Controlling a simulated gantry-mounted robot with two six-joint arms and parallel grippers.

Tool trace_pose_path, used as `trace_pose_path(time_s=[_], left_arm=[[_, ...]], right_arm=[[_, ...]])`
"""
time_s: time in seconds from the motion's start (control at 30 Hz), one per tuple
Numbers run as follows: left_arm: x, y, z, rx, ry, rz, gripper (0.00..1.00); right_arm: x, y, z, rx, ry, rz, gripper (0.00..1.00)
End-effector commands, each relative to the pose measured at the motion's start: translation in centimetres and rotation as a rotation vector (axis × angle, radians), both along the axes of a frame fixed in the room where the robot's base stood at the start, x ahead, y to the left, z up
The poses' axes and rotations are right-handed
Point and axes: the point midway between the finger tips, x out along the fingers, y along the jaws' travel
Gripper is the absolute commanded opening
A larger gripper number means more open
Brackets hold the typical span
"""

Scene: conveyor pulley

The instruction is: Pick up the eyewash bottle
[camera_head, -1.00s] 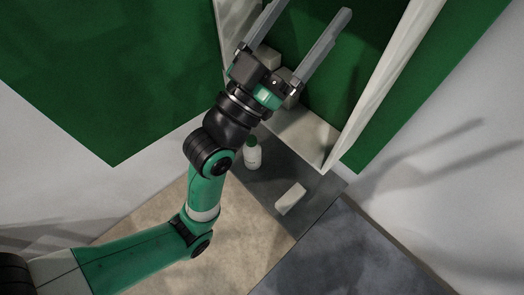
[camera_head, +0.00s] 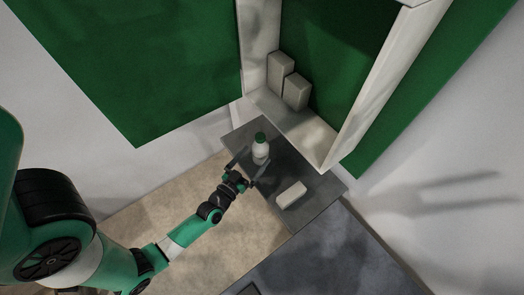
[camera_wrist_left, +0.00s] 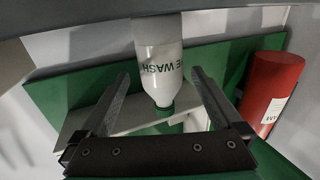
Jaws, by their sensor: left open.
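The eyewash bottle (camera_head: 261,153) stands upright on a dark grey surface (camera_head: 318,186). It is white with a green cap. The left wrist view shows the bottle (camera_wrist_left: 159,55) upside down, with "WASH" lettering on its label. My left gripper (camera_head: 246,169) is open and low beside the bottle, on its near side. In the wrist view the bottle shows in the gap between the two fingers (camera_wrist_left: 160,76), towards their tips. The fingers do not appear to touch it. My right gripper is not in view.
A white block (camera_head: 291,195) lies on the dark surface to the right of the bottle. An open cabinet (camera_head: 375,85) stands behind, holding beige boxes (camera_head: 295,92). A red cylinder (camera_wrist_left: 272,88) with a white label shows in the wrist view.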

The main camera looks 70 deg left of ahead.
Motion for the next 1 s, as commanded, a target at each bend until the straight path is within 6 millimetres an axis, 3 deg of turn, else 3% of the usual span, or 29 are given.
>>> trace_pose_path(time_s=[0.1, 0.37, 0.6, 0.87, 1.0], left_arm=[[1.5, 1.0, -0.1, 0.000, -0.002, 0.000, 1.00], [2.5, 1.8, -0.1, 0.000, -0.002, 0.000, 1.00], [5.7, 4.0, 0.1, 0.001, -0.003, -0.001, 1.00], [6.1, 4.3, 0.2, -0.001, -0.001, -0.002, 1.00], [6.1, 4.3, 0.2, 0.000, -0.001, -0.002, 0.77]], right_arm=[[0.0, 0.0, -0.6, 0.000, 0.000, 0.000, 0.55], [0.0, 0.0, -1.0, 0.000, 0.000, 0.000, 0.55], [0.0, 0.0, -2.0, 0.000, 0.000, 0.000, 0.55], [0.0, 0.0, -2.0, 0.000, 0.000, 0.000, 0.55], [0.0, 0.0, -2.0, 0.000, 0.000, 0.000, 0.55]])
